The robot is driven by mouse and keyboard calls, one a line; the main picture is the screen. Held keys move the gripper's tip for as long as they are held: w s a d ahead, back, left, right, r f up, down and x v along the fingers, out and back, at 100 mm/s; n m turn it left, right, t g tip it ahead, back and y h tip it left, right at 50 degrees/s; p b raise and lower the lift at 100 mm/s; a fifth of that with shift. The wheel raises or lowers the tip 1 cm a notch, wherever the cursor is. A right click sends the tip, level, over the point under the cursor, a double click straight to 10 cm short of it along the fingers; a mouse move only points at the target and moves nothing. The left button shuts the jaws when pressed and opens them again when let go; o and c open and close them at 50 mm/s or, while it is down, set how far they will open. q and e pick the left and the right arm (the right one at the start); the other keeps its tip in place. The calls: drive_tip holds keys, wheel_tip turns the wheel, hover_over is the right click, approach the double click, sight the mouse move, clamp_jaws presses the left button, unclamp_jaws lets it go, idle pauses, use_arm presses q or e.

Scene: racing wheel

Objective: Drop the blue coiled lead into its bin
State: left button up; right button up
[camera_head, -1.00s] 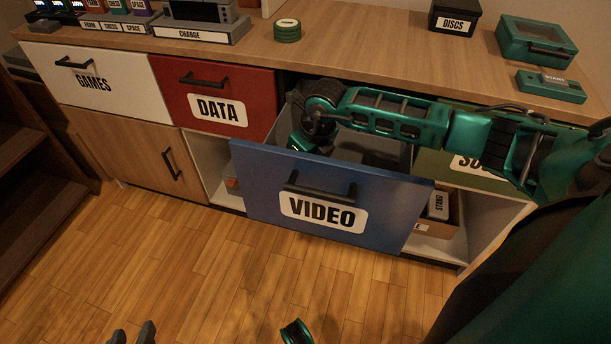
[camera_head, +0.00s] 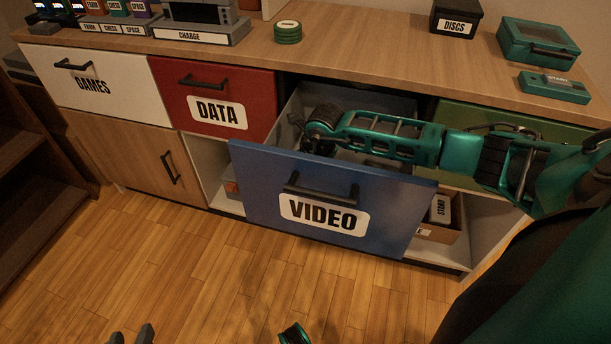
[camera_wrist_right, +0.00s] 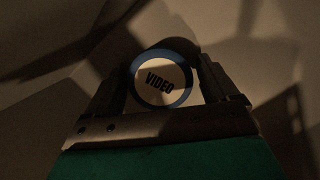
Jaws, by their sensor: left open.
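The blue coiled lead (camera_wrist_right: 161,79) shows in the right wrist view as a round blue ring with a pale "VIDEO" label. My right gripper (camera_wrist_right: 162,80) has one finger on each side of it, close against its edge, and looks shut on it. In the head view my right arm reaches down into the open blue drawer (camera_head: 390,212) marked "VIDEO", and the drawer front hides the right gripper and the lead. My left gripper (camera_head: 132,336) is at the bottom edge of the head view, open and empty, low over the floor.
The red "DATA" drawer (camera_head: 245,85) and white "GAMES" drawer (camera_head: 125,95) are shut at the left. A green drawer (camera_head: 455,115) is at the right, partly behind my arm. A green coil stack (camera_head: 288,33) and black "DISCS" box (camera_head: 455,16) stand on the cabinet top. The front floor is clear.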

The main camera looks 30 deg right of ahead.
drive_tip(key=shift+o, duration=0.4)
drive_tip(key=shift+r, duration=0.1)
drive_tip(key=shift+r, duration=0.35)
use_arm(q)
drive_tip(key=r+p, duration=0.1)
drive_tip(key=p, duration=0.1)
drive_tip(key=a+p, duration=0.1)
drive_tip(key=p, duration=0.1)
drive_tip(key=shift+s+a+r+y, duration=0.15)
drive_tip(key=shift+s+r+y, duration=0.15)
drive_tip(key=shift+r, duration=0.1)
use_arm(e)
drive_tip(key=v, duration=1.1)
drive_tip(key=shift+s+r, duration=0.2)
drive_tip(key=shift+r, duration=0.05)
